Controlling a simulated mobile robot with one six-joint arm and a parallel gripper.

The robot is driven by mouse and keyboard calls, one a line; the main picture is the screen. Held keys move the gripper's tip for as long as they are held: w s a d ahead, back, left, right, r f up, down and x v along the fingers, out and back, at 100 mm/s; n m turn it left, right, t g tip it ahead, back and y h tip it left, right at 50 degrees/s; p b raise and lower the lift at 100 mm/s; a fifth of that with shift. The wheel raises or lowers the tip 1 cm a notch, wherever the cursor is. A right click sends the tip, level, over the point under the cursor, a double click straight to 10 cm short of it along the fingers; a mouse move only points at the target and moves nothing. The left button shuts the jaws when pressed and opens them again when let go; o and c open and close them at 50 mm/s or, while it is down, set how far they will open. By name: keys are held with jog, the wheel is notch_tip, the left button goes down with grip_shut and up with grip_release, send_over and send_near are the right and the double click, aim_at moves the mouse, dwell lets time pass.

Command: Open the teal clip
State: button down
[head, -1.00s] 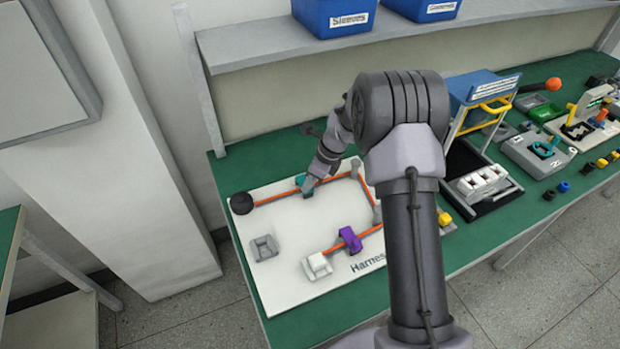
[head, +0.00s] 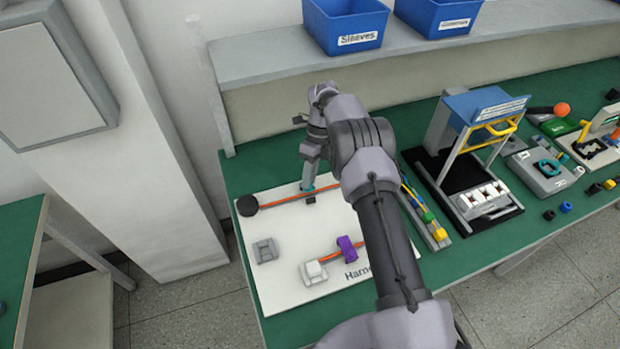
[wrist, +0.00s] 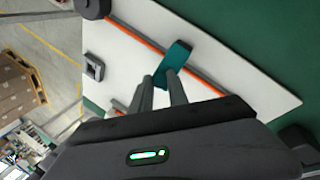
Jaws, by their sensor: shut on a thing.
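The teal clip (wrist: 175,57) sits across the orange cable (wrist: 130,35) on the white harness board (wrist: 215,60). In the head view a small part of the teal clip (head: 307,187) shows at my gripper (head: 310,172). In the wrist view the two fingers of my gripper (wrist: 168,82) reach the near end of the clip and are shut on it. Whether the clip is open or closed is hard to tell. The purple clip (head: 346,248) sits on the lower stretch of cable.
A black round part (head: 247,205) is at the cable's left end. A grey holder (head: 265,251) and a white connector (head: 313,272) stand on the board. A black fixture with a blue top (head: 487,104) stands right of my arm. Blue bins (head: 345,25) are on the shelf above.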

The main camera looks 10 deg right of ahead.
dwell(0.4)
jog(key=c, duration=1.3)
grip_release()
jog(key=shift+r, duration=0.35)
notch_tip(320, 180, up, 4)
jog(key=shift+f+p, duration=0.25)
jog(key=shift+p, duration=0.35)
jog(key=s, duration=0.5)
jog(key=s+p, duration=0.1)
jog(key=s, duration=0.4)
jog(key=s+d, duration=0.1)
jog(key=s, duration=0.5)
jog(key=shift+d+r, duration=0.1)
jog(key=shift+r, duration=0.3)
jog(key=shift+r, duration=0.1)
